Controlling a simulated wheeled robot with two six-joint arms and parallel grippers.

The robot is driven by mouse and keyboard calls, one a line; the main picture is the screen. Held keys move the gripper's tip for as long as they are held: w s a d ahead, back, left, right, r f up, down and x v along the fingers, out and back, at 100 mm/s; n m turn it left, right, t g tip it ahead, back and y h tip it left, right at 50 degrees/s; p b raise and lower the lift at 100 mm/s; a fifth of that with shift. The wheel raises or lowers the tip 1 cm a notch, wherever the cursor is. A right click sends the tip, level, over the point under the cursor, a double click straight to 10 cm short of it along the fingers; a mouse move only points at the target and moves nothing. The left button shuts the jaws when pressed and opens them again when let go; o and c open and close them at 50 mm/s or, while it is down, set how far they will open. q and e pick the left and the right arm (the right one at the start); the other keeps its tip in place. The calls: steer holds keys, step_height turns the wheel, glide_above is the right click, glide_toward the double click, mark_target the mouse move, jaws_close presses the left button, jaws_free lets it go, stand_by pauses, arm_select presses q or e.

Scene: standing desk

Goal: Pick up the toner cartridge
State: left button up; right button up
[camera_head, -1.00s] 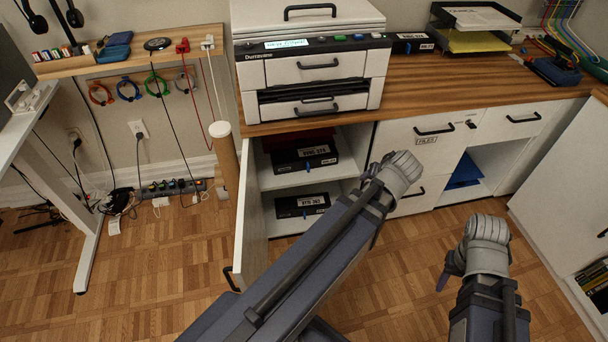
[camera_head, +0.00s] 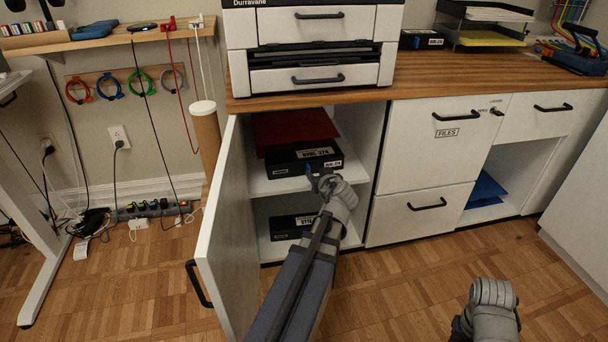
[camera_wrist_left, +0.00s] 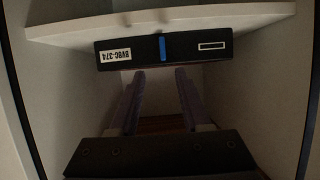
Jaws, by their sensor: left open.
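A black toner cartridge (camera_head: 290,167) with a white label and blue tab lies on the upper shelf of the open cabinet. It also shows in the left wrist view (camera_wrist_left: 210,54), its label upside down. A second black cartridge (camera_head: 284,227) is on the lower shelf, partly hidden by my left arm. My left gripper (camera_head: 319,180) is at the cabinet opening, at the front of the upper cartridge near its blue tab. In the left wrist view its fingers (camera_wrist_left: 160,77) are apart, with nothing between them. The right arm is low at the right; its gripper does not show.
The cabinet door (camera_head: 222,235) stands open left of my left arm. A red item (camera_head: 293,128) sits above and behind the upper cartridge. A printer (camera_head: 312,50) stands on the wooden counter (camera_head: 440,76). Closed drawers (camera_head: 428,155) are to the right.

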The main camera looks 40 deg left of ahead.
mark_target(309, 169)
arm_select(q)
steer(key=shift+a+f, duration=0.2)
steer(key=shift+a, duration=0.1)
steer(key=shift+b+x, duration=1.7)
steer(key=shift+x, duration=2.2)
steer(key=shift+s+f, duration=0.15)
steer(key=shift+s, duration=0.05)
jaws_close()
